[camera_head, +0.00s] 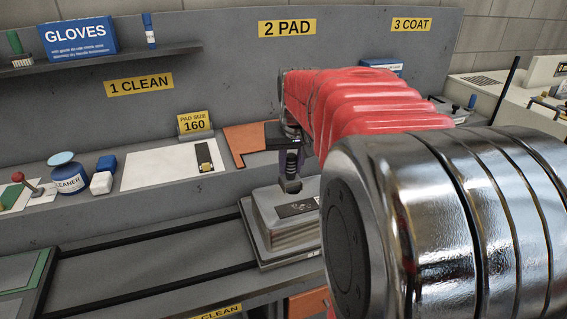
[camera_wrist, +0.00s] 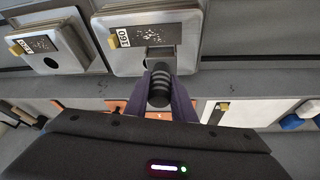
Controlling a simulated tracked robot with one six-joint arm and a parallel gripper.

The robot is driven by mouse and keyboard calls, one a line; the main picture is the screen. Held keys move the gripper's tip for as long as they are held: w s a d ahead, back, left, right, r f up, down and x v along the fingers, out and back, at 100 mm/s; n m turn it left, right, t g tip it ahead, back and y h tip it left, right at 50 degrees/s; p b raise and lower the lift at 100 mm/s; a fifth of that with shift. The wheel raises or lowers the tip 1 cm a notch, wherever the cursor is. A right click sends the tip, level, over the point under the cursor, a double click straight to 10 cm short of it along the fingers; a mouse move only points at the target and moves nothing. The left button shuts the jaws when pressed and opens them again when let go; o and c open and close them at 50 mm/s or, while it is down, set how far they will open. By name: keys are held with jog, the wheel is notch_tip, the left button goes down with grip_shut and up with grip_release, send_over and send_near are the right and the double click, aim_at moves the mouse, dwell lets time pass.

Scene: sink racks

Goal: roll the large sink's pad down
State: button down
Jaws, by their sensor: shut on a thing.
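The large sink (camera_head: 268,241) is a grey metal block on a plate, below my gripper in the head view. In the wrist view it (camera_wrist: 188,15) is at the top centre with a "160" tag (camera_wrist: 123,38). A dark, speckled patch (camera_head: 297,209) shows on its top; I cannot tell whether this is the pad. My gripper (camera_wrist: 159,98) is shut on a dark ribbed handle (camera_wrist: 159,80), held between purple fingers. The handle's lower end is at the sink's top; I cannot tell whether it touches. My red arm hides the sink's right side in the head view.
A second, smaller sink (camera_wrist: 60,62) stands left in the wrist view. The ledge behind holds a cleaner bottle (camera_head: 68,178), a white sheet (camera_head: 150,170), a "PAD SIZE 160" card (camera_head: 195,123) and an orange piece (camera_head: 245,140). Dark rails (camera_head: 150,289) run left of the sink with clear room between.

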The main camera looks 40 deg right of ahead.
aim_at(290, 187)
jog(key=shift+f, duration=3.55)
jog(key=shift+d+f, duration=0.2)
jog(key=shift+d, duration=0.3)
jog(key=shift+s+d, duration=0.2)
jog(key=shift+d, duration=0.45)
jog(key=shift+s+d, duration=0.25)
jog(key=shift+d, duration=0.35)
jog(key=shift+s+d, duration=0.2)
jog(key=shift+d, duration=0.45)
jog(key=shift+s+d, duration=0.2)
jog(key=shift+d, duration=0.35)
jog(key=shift+s+d, duration=0.15)
jog(key=shift+d, duration=0.4)
jog(key=shift+s+d, duration=0.15)
jog(key=shift+d, duration=0.05)
jog(key=shift+a, duration=0.3)
jog(key=shift+w+a, duration=0.4)
jog(key=shift+a, duration=0.7)
jog(key=shift+w+a, duration=0.35)
jog(key=shift+a, duration=0.8)
jog(key=shift+w+a, duration=0.4)
jog(key=shift+a, duration=0.7)
jog(key=shift+w+a+r, duration=0.1)
jog(key=shift+w+a, duration=0.05)
jog(key=shift+r, duration=3.85)
